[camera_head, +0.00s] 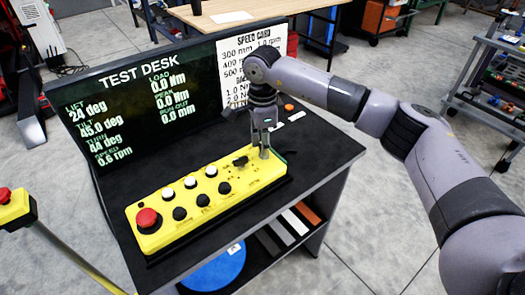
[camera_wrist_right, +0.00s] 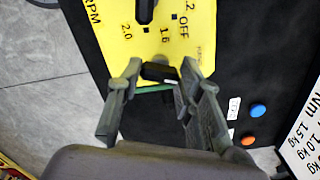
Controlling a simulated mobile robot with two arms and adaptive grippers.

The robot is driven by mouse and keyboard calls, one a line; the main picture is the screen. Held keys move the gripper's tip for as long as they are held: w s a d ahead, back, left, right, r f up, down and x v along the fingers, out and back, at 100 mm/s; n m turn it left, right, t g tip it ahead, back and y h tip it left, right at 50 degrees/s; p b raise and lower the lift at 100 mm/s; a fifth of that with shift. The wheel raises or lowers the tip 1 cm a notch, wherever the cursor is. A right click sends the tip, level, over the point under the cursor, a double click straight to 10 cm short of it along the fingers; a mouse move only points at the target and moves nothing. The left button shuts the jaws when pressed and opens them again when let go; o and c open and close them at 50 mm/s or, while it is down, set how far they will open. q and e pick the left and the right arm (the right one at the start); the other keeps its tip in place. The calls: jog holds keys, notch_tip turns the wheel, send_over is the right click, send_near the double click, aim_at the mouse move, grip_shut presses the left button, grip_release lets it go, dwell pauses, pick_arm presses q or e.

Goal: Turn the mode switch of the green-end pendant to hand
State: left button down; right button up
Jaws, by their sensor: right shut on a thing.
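The yellow pendant (camera_head: 185,222) lies on the dark desk, with a red mushroom button (camera_head: 147,219) at its left end and several black and white knobs and buttons. Its green end (camera_wrist_right: 152,88) shows as a thin strip in the right wrist view. My right gripper (camera_head: 264,153) points down at the pendant's right end. In the wrist view my right gripper (camera_wrist_right: 160,72) is shut on a small black knob (camera_wrist_right: 158,72), the switch nearest the green edge. The fingers hide its labels. Another black knob (camera_wrist_right: 145,10) sits farther in, near 2.0, 1.6, 1.2 and OFF. My left gripper is out of view.
The test desk screen (camera_head: 150,92) stands behind the pendant, with a white speed card (camera_head: 252,55) at its right. An orange button (camera_head: 289,107) is on the desk beyond my gripper. A blue button (camera_wrist_right: 258,110) lies right of the fingers. A yellow post with a red button (camera_head: 14,203) stands left.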

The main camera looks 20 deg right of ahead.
jog(key=shift+n+b, duration=1.15)
jog(key=shift+n, duration=1.05)
jog(key=o, duration=1.2)
jog(key=shift+c, duration=0.2)
jog(key=shift+r, duration=0.15)
notch_tip(320, 180, up, 12)
